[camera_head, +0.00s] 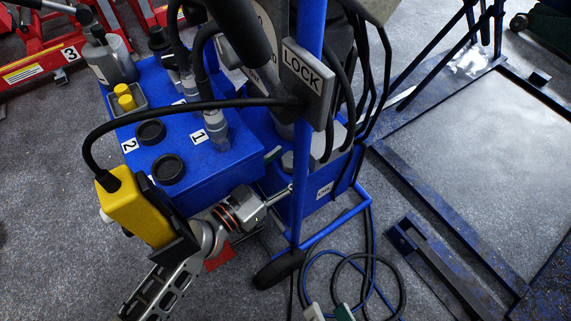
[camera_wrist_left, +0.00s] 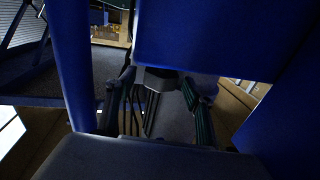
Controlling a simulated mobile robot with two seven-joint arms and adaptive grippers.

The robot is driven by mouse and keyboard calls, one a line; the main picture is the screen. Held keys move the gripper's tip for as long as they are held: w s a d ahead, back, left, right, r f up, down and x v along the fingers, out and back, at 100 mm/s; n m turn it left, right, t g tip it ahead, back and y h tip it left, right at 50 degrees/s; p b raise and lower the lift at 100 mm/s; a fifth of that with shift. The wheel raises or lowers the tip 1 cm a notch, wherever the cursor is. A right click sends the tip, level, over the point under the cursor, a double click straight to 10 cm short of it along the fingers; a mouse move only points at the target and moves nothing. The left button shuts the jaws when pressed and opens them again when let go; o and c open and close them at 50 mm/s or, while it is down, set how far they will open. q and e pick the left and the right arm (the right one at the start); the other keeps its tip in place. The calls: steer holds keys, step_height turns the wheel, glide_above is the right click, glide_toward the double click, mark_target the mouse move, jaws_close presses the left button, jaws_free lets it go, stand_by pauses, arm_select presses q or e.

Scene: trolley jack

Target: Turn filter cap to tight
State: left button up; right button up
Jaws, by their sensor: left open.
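Two black round caps sit on top of the blue tank: a rear cap (camera_head: 151,131) and a front cap (camera_head: 168,169). I cannot tell which is the filter cap or read any tight mark. My left arm comes in from the lower left. My left gripper (camera_head: 280,172) is open beside the tank's lower right corner, below and right of both caps, near a blue post. The left wrist view shows its fingers (camera_wrist_left: 158,100) apart with nothing between the tips. My right gripper (camera_head: 329,312) shows only two separated fingertips at the bottom edge, seemingly empty.
A blue post with a LOCK plate (camera_head: 305,70) and black hoses stand right of the blue tank (camera_head: 215,165). A yellow box (camera_head: 135,208) with a cable stands before the tank's front. Coiled cables (camera_head: 350,265) lie on the floor. A metal frame (camera_head: 430,240) is at right.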

arm_select(q)
steer(key=c, duration=1.1)
steer(key=shift+a+m+g+h, duration=0.1)
steer(key=shift+m+g+h, duration=0.2)
steer(key=shift+h, duration=0.1)
steer(key=m+g+h, duration=0.2)
steer(key=g, duration=0.1)
steer(key=w+m+g+h, duration=0.1)
steer(key=m+g, duration=0.1)
steer(key=shift+a+h, duration=0.25)
steer(key=shift+h, duration=0.05)
steer(key=shift+w+m+g+h, duration=0.15)
steer(key=shift+m+g+h, duration=0.55)
steer(key=shift+m+g, duration=1.2)
steer(key=shift+n+g, duration=0.3)
steer(key=shift+g, duration=0.3)
steer(key=o, duration=1.1)
